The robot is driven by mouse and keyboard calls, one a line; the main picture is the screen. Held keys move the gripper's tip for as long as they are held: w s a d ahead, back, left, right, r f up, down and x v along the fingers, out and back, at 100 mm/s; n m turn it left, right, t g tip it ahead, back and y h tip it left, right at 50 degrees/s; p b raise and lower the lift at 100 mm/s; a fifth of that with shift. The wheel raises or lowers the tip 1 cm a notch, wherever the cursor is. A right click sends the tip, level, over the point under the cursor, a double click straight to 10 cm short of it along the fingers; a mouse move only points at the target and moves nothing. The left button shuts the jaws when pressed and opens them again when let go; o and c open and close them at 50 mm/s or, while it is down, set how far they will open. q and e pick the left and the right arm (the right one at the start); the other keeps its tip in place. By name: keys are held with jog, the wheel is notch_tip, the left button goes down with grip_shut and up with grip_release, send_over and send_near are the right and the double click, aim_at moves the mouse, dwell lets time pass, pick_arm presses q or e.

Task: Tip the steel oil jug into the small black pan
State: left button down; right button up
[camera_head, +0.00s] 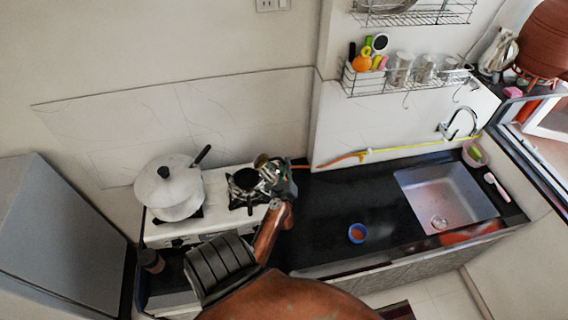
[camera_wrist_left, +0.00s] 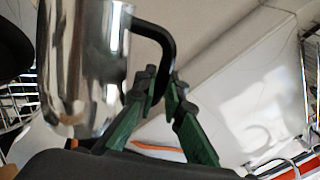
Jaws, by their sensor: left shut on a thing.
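The steel oil jug (camera_wrist_left: 85,65) is shiny with a black handle and fills the left of the left wrist view. My left gripper (camera_wrist_left: 163,88) has its green fingers shut on the handle. In the head view, the left gripper (camera_head: 279,181) is at the right end of the stove, with the jug (camera_head: 267,171) small and partly hidden by it. The small black pan (camera_head: 243,180) is on the right burner, just left of the jug. I cannot tell the jug's exact tilt or whether anything flows out. My right gripper is out of view.
A large white pot (camera_head: 173,198) with a lid stands on the left burner. A wire rack (camera_head: 405,78) hangs above. The counter between stove and bowl is mostly clear.

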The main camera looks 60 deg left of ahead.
pick_arm(q)
jog(key=shift+s+f+n, duration=0.1)
jog(key=shift+s+n, duration=0.1)
jog(key=shift+n, duration=0.7)
jog(key=shift+s+a+r+n, duration=0.2)
jog(key=shift+n, duration=0.3)
dwell(2.0)
jog(key=shift+r, duration=0.1)
